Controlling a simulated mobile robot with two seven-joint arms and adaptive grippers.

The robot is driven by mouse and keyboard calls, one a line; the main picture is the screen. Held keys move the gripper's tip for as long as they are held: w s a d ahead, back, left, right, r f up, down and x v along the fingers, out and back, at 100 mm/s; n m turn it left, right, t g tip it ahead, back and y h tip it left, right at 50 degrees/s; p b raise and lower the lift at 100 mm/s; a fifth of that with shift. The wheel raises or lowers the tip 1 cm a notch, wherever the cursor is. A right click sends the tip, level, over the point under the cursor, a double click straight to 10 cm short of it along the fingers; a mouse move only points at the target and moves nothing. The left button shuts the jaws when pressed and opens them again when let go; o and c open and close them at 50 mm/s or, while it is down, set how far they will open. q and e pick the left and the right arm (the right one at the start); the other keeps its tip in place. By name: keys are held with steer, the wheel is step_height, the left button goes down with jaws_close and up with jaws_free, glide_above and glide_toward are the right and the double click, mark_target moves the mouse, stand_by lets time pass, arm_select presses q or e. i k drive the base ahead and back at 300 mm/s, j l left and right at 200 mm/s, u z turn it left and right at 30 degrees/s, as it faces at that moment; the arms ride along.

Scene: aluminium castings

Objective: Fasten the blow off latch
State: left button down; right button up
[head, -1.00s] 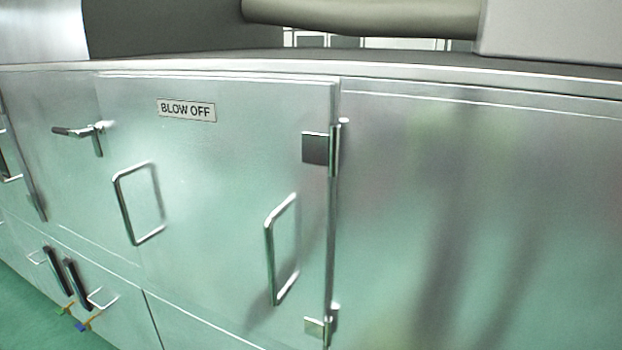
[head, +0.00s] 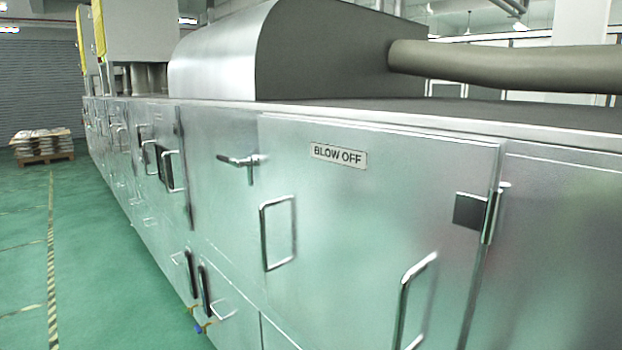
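The blow off door (head: 370,215) is a brushed metal panel carrying a "BLOW OFF" label (head: 338,156). It looks flush with the cabinet front. The blow off latch (head: 243,161) is a small metal lever at the door's upper left edge. Its handle points left, roughly level, and a short vertical piece hangs below its pivot. Whether the latch is engaged I cannot tell. The door has two pull handles, a left one (head: 278,233) and a right one (head: 412,300). A hinge (head: 478,212) is at its right edge. Neither of my grippers is in view.
A long metal cabinet line runs away to the left. A large duct (head: 520,68) crosses above its top. Dark handles (head: 204,290) stick out lower down. The green floor at left is open, with a striped line (head: 51,260) and a loaded pallet (head: 43,146) far back.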

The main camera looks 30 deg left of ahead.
mark_target(254, 161)
steer(key=u, duration=1.4)
